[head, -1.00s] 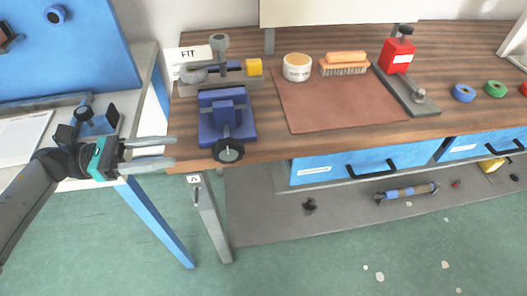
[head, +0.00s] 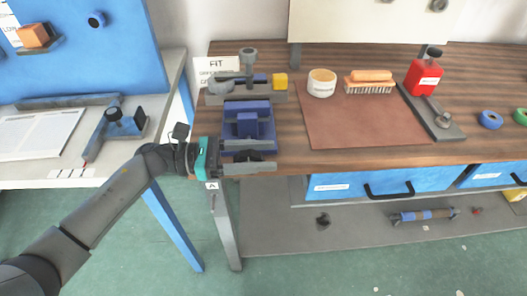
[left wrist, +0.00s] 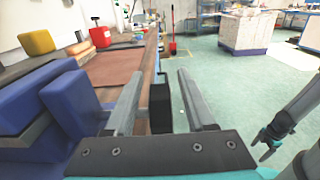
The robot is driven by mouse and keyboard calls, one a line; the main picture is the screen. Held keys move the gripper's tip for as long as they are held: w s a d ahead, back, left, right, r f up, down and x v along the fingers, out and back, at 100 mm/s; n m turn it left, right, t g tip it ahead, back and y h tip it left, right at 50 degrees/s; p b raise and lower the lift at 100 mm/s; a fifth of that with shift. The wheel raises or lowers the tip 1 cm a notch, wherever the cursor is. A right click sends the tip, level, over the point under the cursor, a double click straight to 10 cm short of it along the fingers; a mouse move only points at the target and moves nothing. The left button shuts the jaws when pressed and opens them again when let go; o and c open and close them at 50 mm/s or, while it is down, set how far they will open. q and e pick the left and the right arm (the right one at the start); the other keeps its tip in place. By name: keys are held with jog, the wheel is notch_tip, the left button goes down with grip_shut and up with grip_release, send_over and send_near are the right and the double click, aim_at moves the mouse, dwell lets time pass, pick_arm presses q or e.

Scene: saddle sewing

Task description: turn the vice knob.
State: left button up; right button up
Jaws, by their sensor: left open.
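The blue vice (head: 247,125) sits at the left front corner of the wooden bench. Its dark knob (head: 253,155) is at the bench's front edge, mostly hidden by my gripper. My left gripper (head: 262,163) is open, coming in from the left across the front of the vice. In the left wrist view the black knob (left wrist: 160,105) stands between my two open fingers (left wrist: 161,98), closer to the left finger; contact cannot be told. The blue vice body (left wrist: 65,105) is at the left there. Part of what looks like my right arm (left wrist: 300,110) shows at the right edge.
A holder with a yellow block (head: 280,81) stands behind the vice. A brown leather sheet (head: 365,120), a white tub (head: 321,83), a brush (head: 370,82) and a red clamp tool (head: 425,77) lie to the right. Blue drawers (head: 385,184) are below the bench top.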

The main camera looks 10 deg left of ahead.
pick_arm(q)
jog(key=shift+d, duration=0.35)
grip_shut()
dwell(0.4)
